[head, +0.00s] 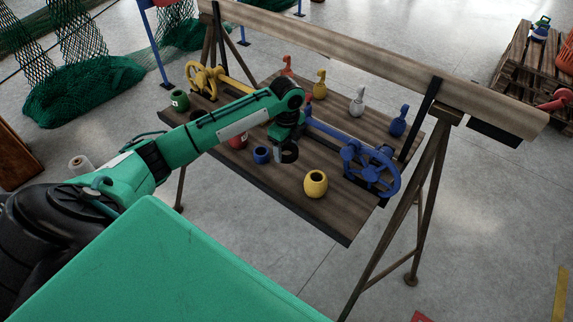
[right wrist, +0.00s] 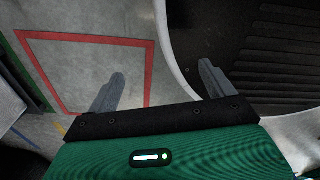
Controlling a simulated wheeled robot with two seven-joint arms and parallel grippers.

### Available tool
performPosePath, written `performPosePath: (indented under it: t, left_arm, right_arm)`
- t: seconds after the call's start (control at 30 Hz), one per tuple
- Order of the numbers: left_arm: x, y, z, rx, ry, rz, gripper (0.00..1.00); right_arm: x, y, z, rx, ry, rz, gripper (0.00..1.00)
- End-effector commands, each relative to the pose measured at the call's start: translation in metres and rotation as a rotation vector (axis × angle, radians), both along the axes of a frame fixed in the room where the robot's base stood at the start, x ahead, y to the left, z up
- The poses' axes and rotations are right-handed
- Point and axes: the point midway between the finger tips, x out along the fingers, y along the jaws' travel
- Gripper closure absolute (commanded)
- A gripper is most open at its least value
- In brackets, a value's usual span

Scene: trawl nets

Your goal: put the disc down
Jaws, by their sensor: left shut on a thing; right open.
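My left gripper (head: 286,143) is over the wooden table, a little to the right of a small blue pot. It is shut on a dark round piece (head: 290,154), which looks like the disc. The fingers and wrist partly hide it, and I cannot tell whether it touches the boards. My right gripper (right wrist: 162,72) shows in the right wrist view, with its two grey fingers apart and nothing between them.
On the wooden table (head: 340,219) stand a blue pot (head: 261,155), yellow pot (head: 315,184), red pot (head: 238,141) and green pot (head: 179,100). A blue wheel (head: 371,170) is at right, a yellow wheel (head: 203,78) at left. Several bottle-like pieces stand behind, under a long beam (head: 370,61).

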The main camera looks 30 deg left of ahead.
Motion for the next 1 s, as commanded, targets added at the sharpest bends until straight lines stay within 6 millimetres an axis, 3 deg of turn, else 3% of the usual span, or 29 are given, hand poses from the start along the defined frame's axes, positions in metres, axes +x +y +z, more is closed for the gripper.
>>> performPosePath:
  t: [0.13, 0.37, 0.63, 1.0]
  left_arm:
    - [-0.001, -0.001, -0.032, -0.001, 0.004, -0.001, 0.6]
    - [0.0, 0.0, -0.051, 0.0, 0.0, 0.0, 0.6]
    - [0.0, -0.001, -0.087, 0.0, 0.001, 0.0, 0.6]
    - [0.0, 0.0, -0.094, 0.0, -0.001, -0.001, 0.6]
  right_arm:
    - [-0.008, 0.006, 0.005, 0.007, 0.01, 0.002, 0.14]
    - [-0.012, 0.021, 0.006, 0.022, 0.014, 0.001, 0.14]
    - [-0.01, 0.016, 0.011, 0.018, 0.012, 0.003, 0.14]
    - [-0.008, 0.007, 0.011, 0.007, 0.01, 0.001, 0.14]
